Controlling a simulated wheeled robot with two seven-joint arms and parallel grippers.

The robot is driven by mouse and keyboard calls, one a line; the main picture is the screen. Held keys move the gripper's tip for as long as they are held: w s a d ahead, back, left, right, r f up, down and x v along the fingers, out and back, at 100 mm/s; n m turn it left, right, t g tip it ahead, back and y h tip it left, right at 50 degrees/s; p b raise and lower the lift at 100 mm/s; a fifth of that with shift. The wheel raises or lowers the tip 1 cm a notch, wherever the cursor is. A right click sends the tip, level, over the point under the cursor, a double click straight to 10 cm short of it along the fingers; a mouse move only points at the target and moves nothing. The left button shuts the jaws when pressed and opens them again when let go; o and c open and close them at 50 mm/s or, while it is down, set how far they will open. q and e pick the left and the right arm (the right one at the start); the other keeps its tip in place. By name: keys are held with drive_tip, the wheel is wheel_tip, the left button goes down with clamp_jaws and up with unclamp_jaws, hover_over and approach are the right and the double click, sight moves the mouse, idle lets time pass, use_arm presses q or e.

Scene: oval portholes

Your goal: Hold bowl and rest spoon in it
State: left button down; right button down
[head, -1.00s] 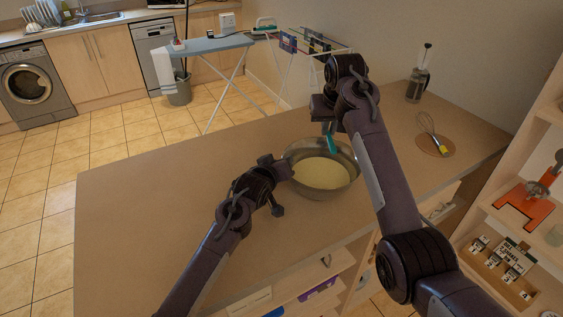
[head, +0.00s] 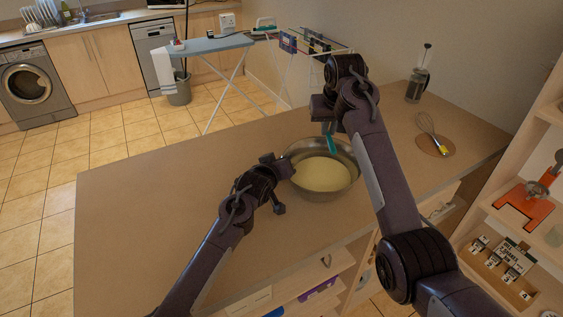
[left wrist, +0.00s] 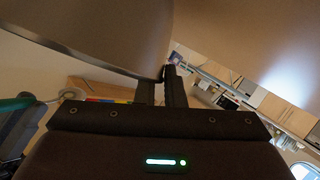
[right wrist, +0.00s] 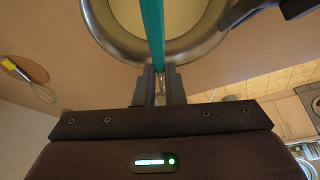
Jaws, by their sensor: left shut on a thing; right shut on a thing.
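A metal bowl (head: 325,196) with pale cream contents stands on the counter. My left gripper (head: 289,166) is shut on the bowl's left rim. The bowl's metal wall (left wrist: 90,30) fills much of the upper left wrist view. My right gripper (head: 328,124) is shut on a teal spoon (head: 332,145), above the bowl's far side. In the right wrist view the spoon (right wrist: 152,30) reaches from the jaws (right wrist: 160,82) across the near rim and over the contents. The spoon's far end is out of that view, so I cannot tell whether it touches the bowl.
A whisk (head: 431,129) lies on a round board (head: 436,149) at the counter's right, with a French press (head: 416,84) behind it. The counter's left side (head: 150,190) is clear. Shelves (head: 510,235) stand at the right.

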sight(331, 142)
drive_tip(key=shift+f, duration=0.1)
wheel_tip(331, 142, down, 10)
drive_tip(key=shift+f, duration=0.2)
drive_tip(key=c, duration=1.4)
unclamp_jaws()
drive_tip(key=shift+f, duration=0.1)
drive_tip(key=shift+c, duration=0.2)
drive_tip(key=v, duration=0.7)
drive_tip(key=shift+s+r, duration=0.1)
drive_tip(key=shift+r, duration=0.15)
use_arm(q)
drive_tip(key=c, duration=1.5)
unclamp_jaws()
drive_tip(key=shift+o, duration=0.2)
drive_tip(key=shift+s, duration=0.1)
